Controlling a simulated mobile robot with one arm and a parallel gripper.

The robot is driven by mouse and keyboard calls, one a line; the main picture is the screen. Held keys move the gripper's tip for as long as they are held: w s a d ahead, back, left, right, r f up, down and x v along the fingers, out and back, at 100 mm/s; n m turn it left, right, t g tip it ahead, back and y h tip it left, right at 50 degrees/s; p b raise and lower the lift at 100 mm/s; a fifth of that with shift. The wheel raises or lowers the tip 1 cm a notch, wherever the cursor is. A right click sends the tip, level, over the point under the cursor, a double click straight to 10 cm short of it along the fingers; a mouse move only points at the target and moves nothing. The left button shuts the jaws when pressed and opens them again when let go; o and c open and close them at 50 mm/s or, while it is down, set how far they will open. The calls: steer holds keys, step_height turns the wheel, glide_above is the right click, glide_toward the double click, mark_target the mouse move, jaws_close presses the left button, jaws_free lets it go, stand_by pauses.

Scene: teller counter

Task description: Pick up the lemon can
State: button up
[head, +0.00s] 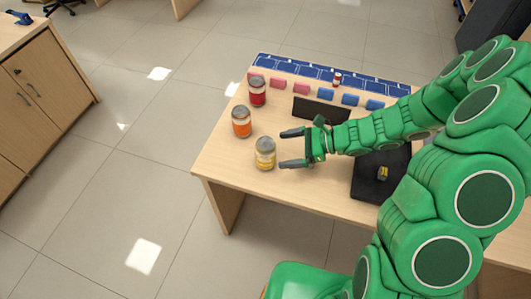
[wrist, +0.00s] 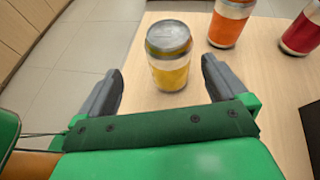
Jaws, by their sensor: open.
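The lemon can (head: 265,153), yellow with a silver lid, stands upright near the front left corner of the counter. In the wrist view the lemon can (wrist: 170,62) is ahead, roughly midway between the two fingers. My gripper (head: 291,148) is open and empty, level with the counter top, with its fingertips pointing left toward the can. In the wrist view my gripper (wrist: 163,85) shows its dark fingers apart, one to each side of the can's lower part.
An orange can (head: 241,121) and a red can (head: 257,92) stand behind the lemon can. A dark upright panel (head: 314,110), a black tray (head: 368,187) and a row of pink and blue blocks (head: 325,94) are on the counter. Its left edge is near the cans.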

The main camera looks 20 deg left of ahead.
mark_target(265, 153)
steer(key=shift+w+a+f+m, duration=0.1)
steer(key=shift+w+f+m, duration=0.2)
steer(key=shift+f, duration=0.35)
steer(key=shift+w+a+f+m, duration=0.15)
steer(key=shift+f+m, duration=0.25)
steer(key=shift+f, duration=0.25)
steer(key=shift+r+x, duration=0.15)
steer(key=shift+x, duration=1.7)
steer(key=shift+r+x, duration=0.1)
steer(key=shift+x, duration=1.75)
steer(key=shift+w+a, duration=0.15)
steer(key=c, duration=1.3)
